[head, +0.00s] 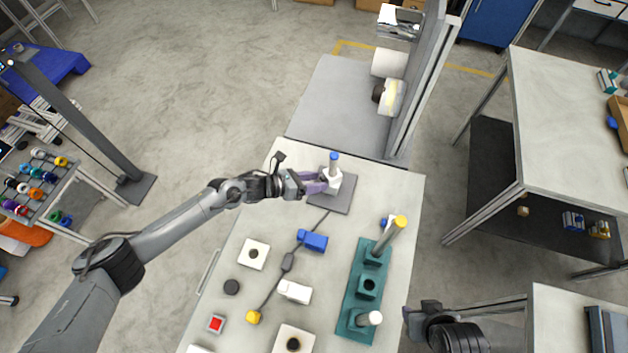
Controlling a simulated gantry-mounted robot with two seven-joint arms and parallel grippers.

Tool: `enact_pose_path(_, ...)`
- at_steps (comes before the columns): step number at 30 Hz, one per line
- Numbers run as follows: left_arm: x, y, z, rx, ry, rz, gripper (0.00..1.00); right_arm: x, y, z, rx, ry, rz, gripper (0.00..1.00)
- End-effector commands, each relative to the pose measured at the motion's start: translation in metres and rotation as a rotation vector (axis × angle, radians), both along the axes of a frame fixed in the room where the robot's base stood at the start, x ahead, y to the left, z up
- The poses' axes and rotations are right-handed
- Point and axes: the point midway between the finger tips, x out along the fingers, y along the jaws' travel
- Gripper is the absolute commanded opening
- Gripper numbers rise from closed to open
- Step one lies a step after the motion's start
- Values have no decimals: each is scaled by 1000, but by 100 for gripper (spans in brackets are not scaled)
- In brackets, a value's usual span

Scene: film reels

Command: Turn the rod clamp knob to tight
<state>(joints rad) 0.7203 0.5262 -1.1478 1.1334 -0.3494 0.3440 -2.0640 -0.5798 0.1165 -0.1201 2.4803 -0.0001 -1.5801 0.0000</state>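A stand with an upright grey rod topped in blue (334,160) rises from a dark grey base plate (343,201) near the far end of the table. A white clamp block (332,181) sits around the rod low down. My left gripper (319,182) reaches in from the left, its purple fingers at the left side of the clamp. I cannot make out the knob; the fingers may hide it, and whether they are closed on it is unclear. My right gripper (416,312) is at the lower right, beyond the table's right edge; its fingers are too small and dark to read.
A blue block (313,241), a white block (295,291), a red button (216,323) and a yellow piece (253,317) lie nearer. A tall grey frame stands behind.

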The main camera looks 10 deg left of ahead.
Motion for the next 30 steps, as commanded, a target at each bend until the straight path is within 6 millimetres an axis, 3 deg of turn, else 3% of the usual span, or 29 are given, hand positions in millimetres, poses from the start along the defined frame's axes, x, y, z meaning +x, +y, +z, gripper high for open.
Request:
enact_pose_path(1, 0, 0, 0, 0, 0, 0, 43, 0, 0, 0, 0, 0, 0, 43)
enact_pose_path(10, 0, 0, 0, 0, 0, 0, 0, 0, -1, 0, -4, 0, 3, 43)
enact_pose_path(16, -1, 0, -2, 45, -63, -2, 0, 0, -2, -6, -7, 1, 4, 43)
enact_pose_path(24, -4, -3, -3, 248, -340, -2, 0, 0, -2, -27, -7, 1, 4, 43)
enact_pose_path(30, -4, -2, 0, 298, -402, 0, 0, 0, -1, -28, -4, 1, 3, 43)
